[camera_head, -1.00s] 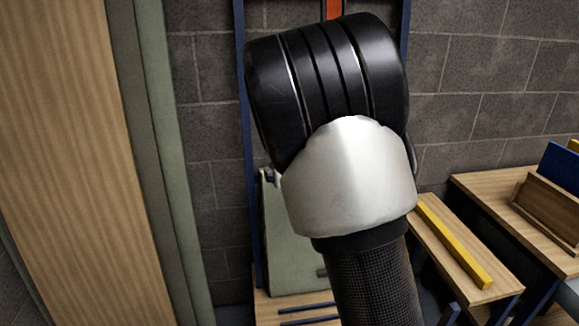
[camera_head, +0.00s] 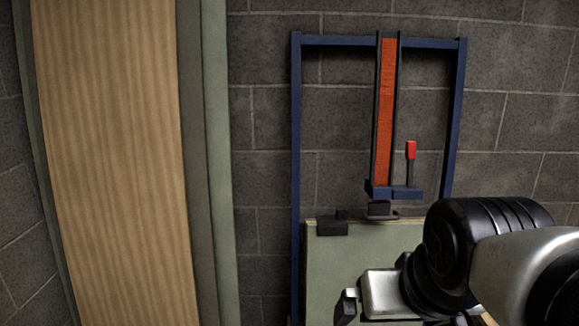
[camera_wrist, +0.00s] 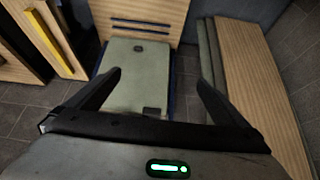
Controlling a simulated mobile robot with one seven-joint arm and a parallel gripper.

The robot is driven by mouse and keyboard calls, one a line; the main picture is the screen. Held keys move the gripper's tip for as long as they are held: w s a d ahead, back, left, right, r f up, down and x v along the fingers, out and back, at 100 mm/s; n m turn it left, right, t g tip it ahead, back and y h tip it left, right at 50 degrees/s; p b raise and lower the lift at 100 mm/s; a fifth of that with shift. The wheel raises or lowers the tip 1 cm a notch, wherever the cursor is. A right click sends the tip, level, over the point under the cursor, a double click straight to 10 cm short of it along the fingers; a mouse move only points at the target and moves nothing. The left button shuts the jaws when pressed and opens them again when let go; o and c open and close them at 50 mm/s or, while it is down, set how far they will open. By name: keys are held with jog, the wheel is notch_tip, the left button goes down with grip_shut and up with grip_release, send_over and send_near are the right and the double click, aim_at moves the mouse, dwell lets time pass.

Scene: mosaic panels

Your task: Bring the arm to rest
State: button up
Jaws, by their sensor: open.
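My arm reaches in from the lower right of the head view, black and silver, with its wrist low in front of a pale green panel (camera_head: 330,265). In the wrist view my gripper (camera_wrist: 158,82) has its two black fingers spread wide apart, with nothing between them. Beyond the fingers the green panel (camera_wrist: 137,75) shows, with small dark fittings on it.
A blue frame (camera_head: 297,140) with an orange vertical strip (camera_head: 387,110) and a red handle (camera_head: 411,150) stands against the block wall. Tall wood and green boards (camera_head: 115,150) stand at the left.

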notch_tip(320, 180, up, 17)
jog(key=s+p, duration=0.2)
jog(key=p, duration=1.5)
jog(key=shift+a, duration=0.1)
